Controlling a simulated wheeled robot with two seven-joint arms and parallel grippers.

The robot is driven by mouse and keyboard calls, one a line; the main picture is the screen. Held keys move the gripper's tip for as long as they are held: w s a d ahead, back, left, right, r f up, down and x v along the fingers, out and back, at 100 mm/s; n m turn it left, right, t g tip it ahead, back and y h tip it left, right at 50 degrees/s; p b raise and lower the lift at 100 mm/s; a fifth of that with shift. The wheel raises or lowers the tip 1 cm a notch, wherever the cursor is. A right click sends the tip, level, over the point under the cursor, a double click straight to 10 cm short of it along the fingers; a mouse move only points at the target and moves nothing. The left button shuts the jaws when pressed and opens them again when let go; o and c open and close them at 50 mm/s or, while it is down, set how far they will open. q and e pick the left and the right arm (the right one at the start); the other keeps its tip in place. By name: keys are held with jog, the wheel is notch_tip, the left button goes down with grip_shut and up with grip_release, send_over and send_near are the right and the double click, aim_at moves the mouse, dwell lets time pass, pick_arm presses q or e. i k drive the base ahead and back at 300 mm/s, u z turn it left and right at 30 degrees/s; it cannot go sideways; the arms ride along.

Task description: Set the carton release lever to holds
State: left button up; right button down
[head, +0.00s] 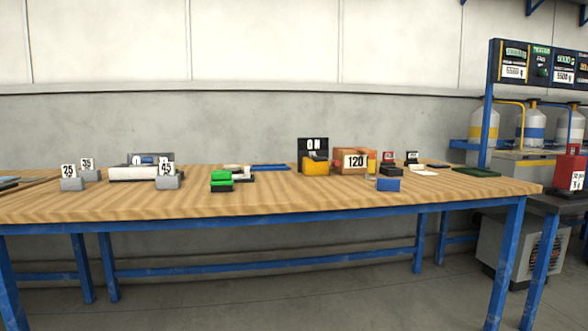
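A brown carton-like box (341,155) with a white "120" label stands right of centre on the wooden workbench (290,200). Left of it is a yellow piece (316,166) under a black panel (313,144) with white markings that seem to read "ON". A small blue block (388,184) sits in front and to the right of the box. I cannot make out a release lever or its setting at this size. Neither of my grippers is in view.
Green blocks (222,177) and a grey block with a "45" card (167,181) stand left of centre, with a "25" card (68,171) farther left. A red container (570,172) stands at the right. The bench's front strip is mostly clear.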

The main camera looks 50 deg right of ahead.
aim_at(332, 164)
jog(key=z, duration=0.1)
jog(key=i, duration=0.75)
jog(key=z, duration=0.8)
jog(key=i, duration=0.4)
jog(key=z, duration=0.45)
